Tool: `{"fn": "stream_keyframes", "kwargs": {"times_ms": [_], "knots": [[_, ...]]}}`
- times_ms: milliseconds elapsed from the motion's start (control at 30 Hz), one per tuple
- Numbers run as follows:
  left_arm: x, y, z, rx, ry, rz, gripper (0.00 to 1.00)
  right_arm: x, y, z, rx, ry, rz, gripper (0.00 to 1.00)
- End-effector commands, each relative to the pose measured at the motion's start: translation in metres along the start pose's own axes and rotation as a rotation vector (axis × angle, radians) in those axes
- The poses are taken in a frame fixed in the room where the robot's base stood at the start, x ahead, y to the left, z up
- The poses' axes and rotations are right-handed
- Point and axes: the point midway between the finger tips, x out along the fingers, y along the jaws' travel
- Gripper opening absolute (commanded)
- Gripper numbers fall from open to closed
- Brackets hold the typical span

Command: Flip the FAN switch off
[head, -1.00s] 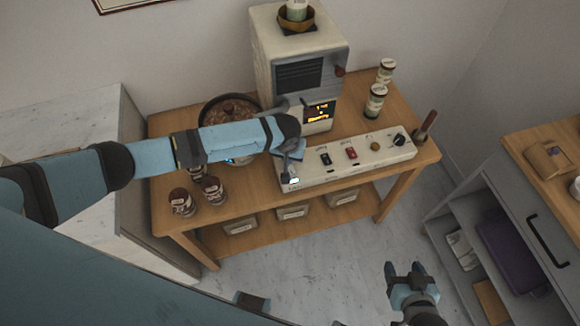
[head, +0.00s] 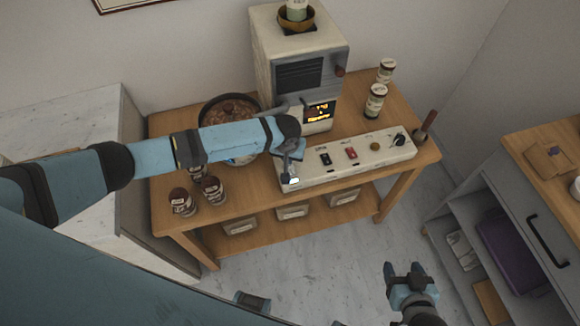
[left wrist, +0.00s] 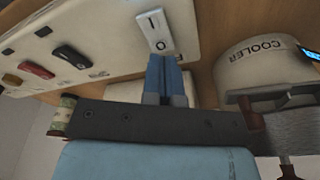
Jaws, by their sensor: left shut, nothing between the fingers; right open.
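The long white switch panel (head: 345,162) lies along the front of the wooden cart, below the coffee machine. At its left end is a white rocker switch (left wrist: 153,32), marked I and O in the left wrist view. A black rocker (head: 326,159) and a red rocker (head: 351,153) sit further right. I cannot read a FAN label. My left gripper (left wrist: 166,72) is shut and empty, its fingertips at the O end of the white rocker; whether they touch it I cannot tell. My right gripper (head: 405,270) is open and empty over the floor.
The coffee machine (head: 299,75) stands behind the panel. A round bowl (head: 228,108) labelled COOLER in the left wrist view (left wrist: 262,62) is beside it, partly behind my left arm. Jars (head: 182,202) stand front left. A grey cabinet (head: 520,225) is at right.

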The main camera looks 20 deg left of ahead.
Motion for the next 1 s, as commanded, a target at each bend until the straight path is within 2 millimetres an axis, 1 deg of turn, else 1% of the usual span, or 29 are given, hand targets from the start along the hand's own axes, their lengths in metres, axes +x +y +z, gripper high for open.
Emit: {"fn": "stream_keyframes", "kwargs": {"times_ms": [1000], "knots": [[0.015, 0.0, 0.002, -0.001, 0.0, 0.0, 0.0, 0.004, 0.001, 0.004, 0.0, 0.004, 0.002, 0.61]]}}
